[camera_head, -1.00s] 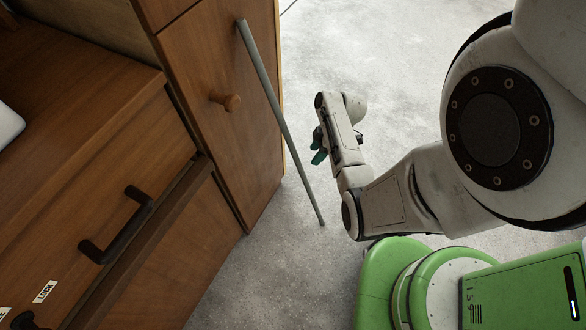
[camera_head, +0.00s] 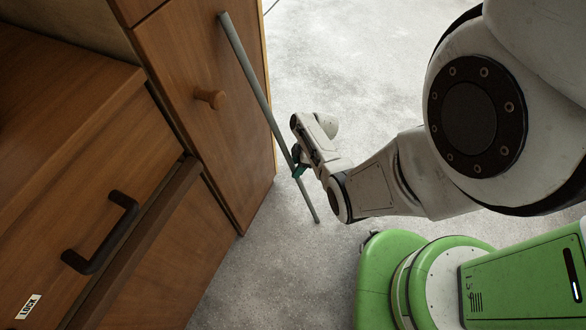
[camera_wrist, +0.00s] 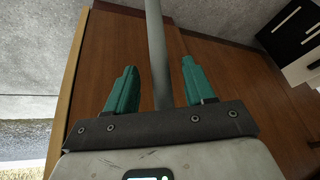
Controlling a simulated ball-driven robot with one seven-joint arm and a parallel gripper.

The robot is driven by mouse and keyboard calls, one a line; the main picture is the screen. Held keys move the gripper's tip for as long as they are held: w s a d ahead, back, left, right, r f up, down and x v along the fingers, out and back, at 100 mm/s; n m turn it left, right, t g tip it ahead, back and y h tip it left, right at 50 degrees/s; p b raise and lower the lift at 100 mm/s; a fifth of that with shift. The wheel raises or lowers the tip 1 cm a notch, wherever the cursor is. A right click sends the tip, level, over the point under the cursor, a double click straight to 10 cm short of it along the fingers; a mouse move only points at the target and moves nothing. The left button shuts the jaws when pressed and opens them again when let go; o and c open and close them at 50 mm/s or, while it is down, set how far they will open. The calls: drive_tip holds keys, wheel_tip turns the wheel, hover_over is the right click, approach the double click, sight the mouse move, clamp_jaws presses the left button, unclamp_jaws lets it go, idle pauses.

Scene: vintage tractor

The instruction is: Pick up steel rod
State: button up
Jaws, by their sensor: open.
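The steel rod (camera_head: 257,92) is a long thin grey bar. It leans against the wooden cabinet door, with its lower end on the concrete floor. My gripper (camera_head: 298,163) is at the lower part of the rod in the head view. In the wrist view the rod (camera_wrist: 156,50) runs between the two green fingers of my gripper (camera_wrist: 158,88), with a gap on each side. The fingers are open. The rod's lower end is hidden in the wrist view.
The wooden cabinet (camera_head: 200,60) with a round knob (camera_head: 211,98) stands just behind the rod. A wooden drawer unit with a black handle (camera_head: 103,235) is at the left. Grey floor (camera_head: 350,60) is clear to the right of the rod. A black-and-white box (camera_wrist: 293,38) shows at upper right.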

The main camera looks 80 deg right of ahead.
drive_tip(key=shift+c, duration=0.5)
drive_tip(key=c, duration=0.9)
clamp_jaws()
drive_tip(key=shift+w+r, duration=0.1)
drive_tip(key=shift+w, duration=0.1)
